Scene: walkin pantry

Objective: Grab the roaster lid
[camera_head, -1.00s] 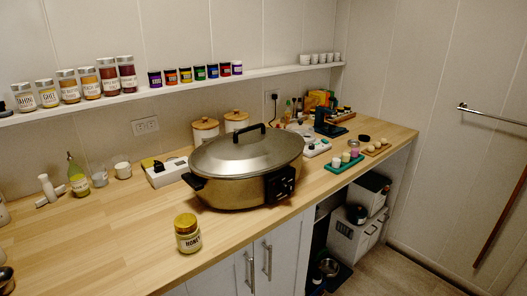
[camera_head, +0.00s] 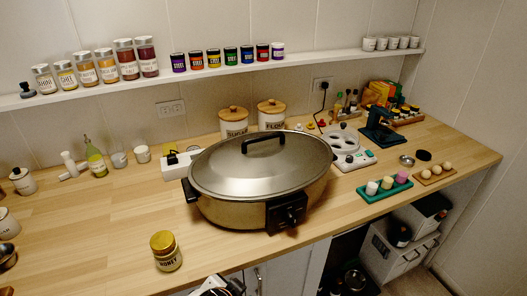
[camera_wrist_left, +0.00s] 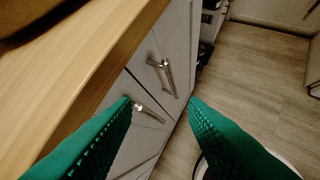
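The roaster lid (camera_head: 232,171) is a domed silver metal cover seated on the roaster (camera_head: 235,212), with a dark handle (camera_head: 264,140) on top. The oval roaster stands on the wooden counter, with a dark control panel on its front and a dark side handle at the left. My left gripper (camera_wrist_left: 160,102) shows two green ridged fingers spread apart with nothing between them. In the left wrist view it is beside the counter's front edge, over the cabinet doors and floor, clear of the lid. My right gripper is not in view.
A honey jar (camera_head: 166,251) stands on the counter in front and left of the roaster. Two canisters (camera_head: 271,115) stand behind it. A green tray (camera_head: 384,187) with small cups is to the right. A shelf (camera_head: 200,79) with jars runs above. The counter's left front is mostly clear.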

